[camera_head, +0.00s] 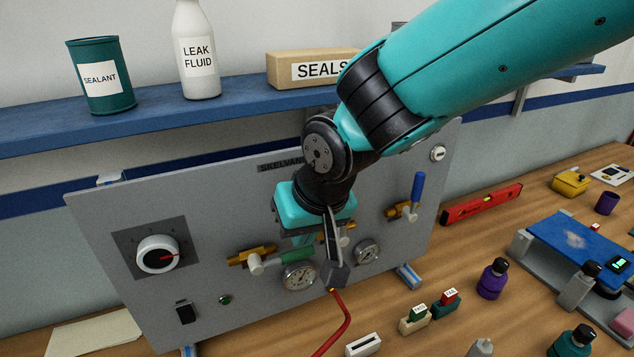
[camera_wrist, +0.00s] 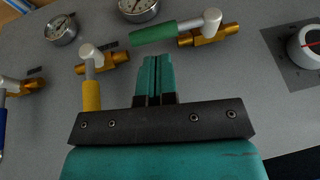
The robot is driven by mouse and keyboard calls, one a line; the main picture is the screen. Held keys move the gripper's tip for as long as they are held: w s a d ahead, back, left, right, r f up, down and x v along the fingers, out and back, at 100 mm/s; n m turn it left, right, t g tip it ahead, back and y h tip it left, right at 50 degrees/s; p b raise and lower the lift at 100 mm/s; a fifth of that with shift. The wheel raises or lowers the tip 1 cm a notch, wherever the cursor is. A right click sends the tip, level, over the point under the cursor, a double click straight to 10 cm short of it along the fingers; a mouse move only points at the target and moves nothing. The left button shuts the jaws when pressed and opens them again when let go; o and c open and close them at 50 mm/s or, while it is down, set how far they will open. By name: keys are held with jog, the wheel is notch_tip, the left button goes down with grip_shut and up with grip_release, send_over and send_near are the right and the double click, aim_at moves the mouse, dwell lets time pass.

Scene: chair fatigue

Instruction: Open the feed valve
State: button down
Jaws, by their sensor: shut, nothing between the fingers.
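The task's valve is on a grey panel (camera_head: 110,215), but I cannot read which valve is labelled feed. A valve with a green handle (camera_wrist: 154,33) has its handle lying sideways, roughly along its brass body; it also shows in the head view (camera_head: 294,257). A valve with a yellow handle (camera_wrist: 92,95) has its handle crosswise to its brass body; my gripper mostly hides it in the head view. A valve with a blue handle (camera_head: 418,187) stands upright at the right.
Two gauges (camera_head: 299,276) (camera_head: 367,252) sit low on the panel, and a white dial (camera_head: 158,254) is at its left. A blue shelf (camera_head: 150,115) with a can, bottle and box overhangs the panel. A red hose (camera_head: 345,318) and several small bottles are on the bench.

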jog(key=d+b+v, duration=0.1)
jog(key=b+v, duration=0.2)
jog(key=v, duration=0.7)
jog(key=s+d+f+n+g+y+b, duration=0.1)
jog(key=s+d+f+n+g+b, duration=0.2)
jog(key=s+d+f, duration=0.7)
jog(key=s+d+b, duration=0.1)
jog(key=s+b, duration=0.1)
jog(key=s, duration=0.1)
jog(key=shift+s+f, duration=0.15)
